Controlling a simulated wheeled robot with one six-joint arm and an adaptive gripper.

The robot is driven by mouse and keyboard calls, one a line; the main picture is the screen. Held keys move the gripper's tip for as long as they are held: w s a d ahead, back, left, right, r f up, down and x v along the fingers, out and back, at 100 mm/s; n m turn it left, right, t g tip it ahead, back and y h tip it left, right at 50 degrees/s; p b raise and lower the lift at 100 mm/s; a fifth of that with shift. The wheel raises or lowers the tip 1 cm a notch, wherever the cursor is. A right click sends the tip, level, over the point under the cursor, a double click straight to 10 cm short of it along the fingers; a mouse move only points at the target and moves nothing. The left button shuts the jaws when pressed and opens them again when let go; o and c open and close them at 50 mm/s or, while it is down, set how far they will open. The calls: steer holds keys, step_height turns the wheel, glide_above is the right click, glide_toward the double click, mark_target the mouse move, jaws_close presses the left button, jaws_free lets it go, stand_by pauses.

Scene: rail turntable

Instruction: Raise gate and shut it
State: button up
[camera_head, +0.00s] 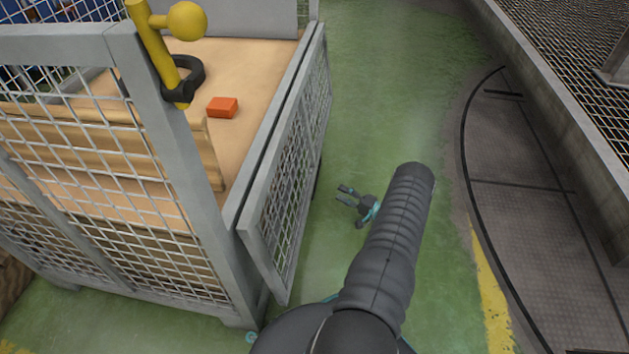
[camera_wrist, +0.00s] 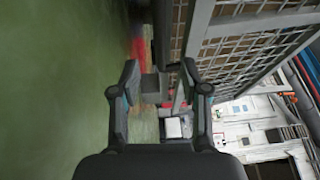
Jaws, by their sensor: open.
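The gate (camera_head: 287,172) is a grey-framed wire mesh panel on the right side of a grey mesh cage cart (camera_head: 135,62). It hangs down beside the wooden deck, its top edge around deck height, leaving the space above open. Grey mesh also shows at the right of the wrist view (camera_wrist: 245,50); I cannot tell which panel it is. My gripper (camera_head: 343,194) is open and empty, low over the green floor to the right of the gate and apart from it. Both fingers show in the wrist view (camera_wrist: 160,76), with nothing held between them.
A yellow bar with a round knob (camera_head: 187,20) and a black ring stands at the cart's corner post. An orange block (camera_head: 222,107) lies on the wooden deck (camera_head: 250,75). Green floor is clear right of the gate, up to a dark curved metal plate (camera_head: 530,220).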

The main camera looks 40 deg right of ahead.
steer(key=x, duration=1.2)
steer(key=shift+w+a+b, duration=0.1)
steer(key=shift+b, duration=0.2)
jaws_close()
